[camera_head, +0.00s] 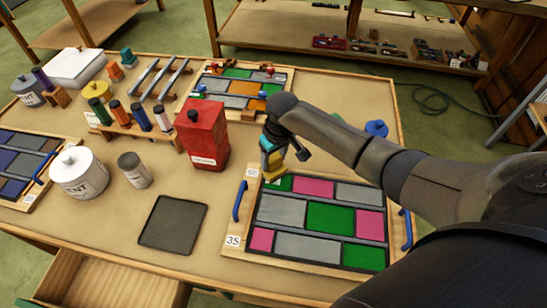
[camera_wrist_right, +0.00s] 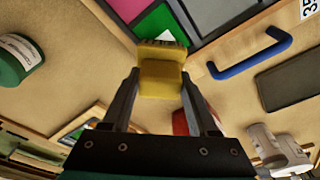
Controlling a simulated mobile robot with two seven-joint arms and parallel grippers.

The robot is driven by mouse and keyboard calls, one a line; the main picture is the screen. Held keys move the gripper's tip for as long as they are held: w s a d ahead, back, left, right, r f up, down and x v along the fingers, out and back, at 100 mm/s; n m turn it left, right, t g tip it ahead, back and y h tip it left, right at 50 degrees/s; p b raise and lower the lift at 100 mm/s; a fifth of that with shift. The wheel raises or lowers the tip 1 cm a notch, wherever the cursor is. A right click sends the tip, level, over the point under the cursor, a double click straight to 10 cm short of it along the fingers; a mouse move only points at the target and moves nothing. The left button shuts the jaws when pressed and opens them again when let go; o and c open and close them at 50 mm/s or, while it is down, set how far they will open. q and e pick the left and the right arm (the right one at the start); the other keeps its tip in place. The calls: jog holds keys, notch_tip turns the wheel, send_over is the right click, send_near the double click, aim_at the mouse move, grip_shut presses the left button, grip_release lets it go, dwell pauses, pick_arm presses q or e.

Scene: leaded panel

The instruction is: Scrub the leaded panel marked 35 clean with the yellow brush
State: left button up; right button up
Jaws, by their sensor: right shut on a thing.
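The leaded panel marked 35 (camera_head: 330,217) lies flat at the table's front right, with green, pink and grey panes, dark leading, a wooden frame and blue handles. Its 35 label (camera_head: 233,241) is at the near left corner. My right gripper (camera_head: 270,150) is shut on the yellow brush (camera_head: 274,170), over the panel's far left corner by a green pane. In the right wrist view the yellow brush (camera_wrist_right: 160,78) sits between the fingers, bristles toward the panel (camera_wrist_right: 204,18). I cannot tell whether the bristles touch the glass. My left gripper is not in view.
A red canister (camera_head: 203,135) stands left of the brush. A dark square mat (camera_head: 173,223) lies left of the panel. A white cement pot (camera_head: 78,172) and a grey jar (camera_head: 134,170) stand further left. Another colored panel (camera_head: 240,88) lies at the back.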

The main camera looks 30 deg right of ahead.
jog(key=shift+f, duration=0.2)
dwell(0.6)
jog(key=shift+s+a+r+p, duration=0.1)
jog(key=shift+s+a+p, duration=0.5)
jog(key=shift+p, duration=0.3)
jog(key=shift+s+a+p, duration=0.35)
jog(key=shift+s+p, duration=0.1)
jog(key=shift+s, duration=0.1)
notch_tip(320, 180, up, 6)
jog(key=p, duration=0.6)
jog(key=shift+p, duration=0.35)
jog(key=shift+w, duration=0.1)
